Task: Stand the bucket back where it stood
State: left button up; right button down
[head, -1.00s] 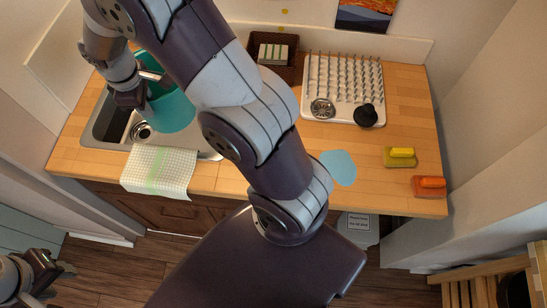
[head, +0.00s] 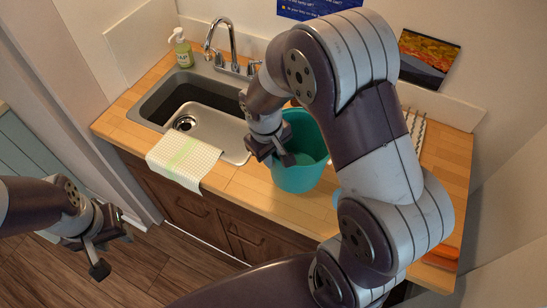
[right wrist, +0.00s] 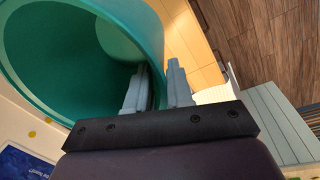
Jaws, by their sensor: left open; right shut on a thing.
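The teal bucket (head: 297,178) is at the counter just right of the sink, roughly upright with its open top showing. I cannot tell whether its base touches the counter. My right gripper (head: 284,158) is shut on its rim. In the right wrist view the two fingers (right wrist: 158,86) straddle the wall of the bucket (right wrist: 80,60). A pale blue patch (head: 337,198) on the counter shows just right of the bucket, mostly hidden behind my right arm. My left gripper (head: 112,252) is open and empty, low at the left, above the floor.
The sink (head: 222,132) with its faucet (head: 232,48) is left of the bucket. A checked cloth (head: 183,160) hangs over the counter's front edge. A soap bottle (head: 183,50) stands behind the sink. An orange sponge (head: 441,257) lies at the right. My right arm hides much of the right counter.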

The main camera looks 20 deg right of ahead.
jog(key=w, duration=0.1)
jog(key=w+f, duration=0.1)
jog(key=w, duration=0.1)
jog(key=shift+d+f+p, duration=0.1)
jog(key=shift+f+p, duration=0.15)
jog(key=shift+p, duration=0.05)
notch_tip(320, 180, down, 4)
jog(key=shift+r+p, duration=0.15)
jog(key=shift+p, duration=0.5)
jog(key=shift+w+f, duration=0.2)
jog(key=shift+f, duration=0.3)
jog(key=shift+s+f+b, duration=0.1)
jog(key=shift+b, duration=0.2)
jog(key=c, duration=1)
grip_release()
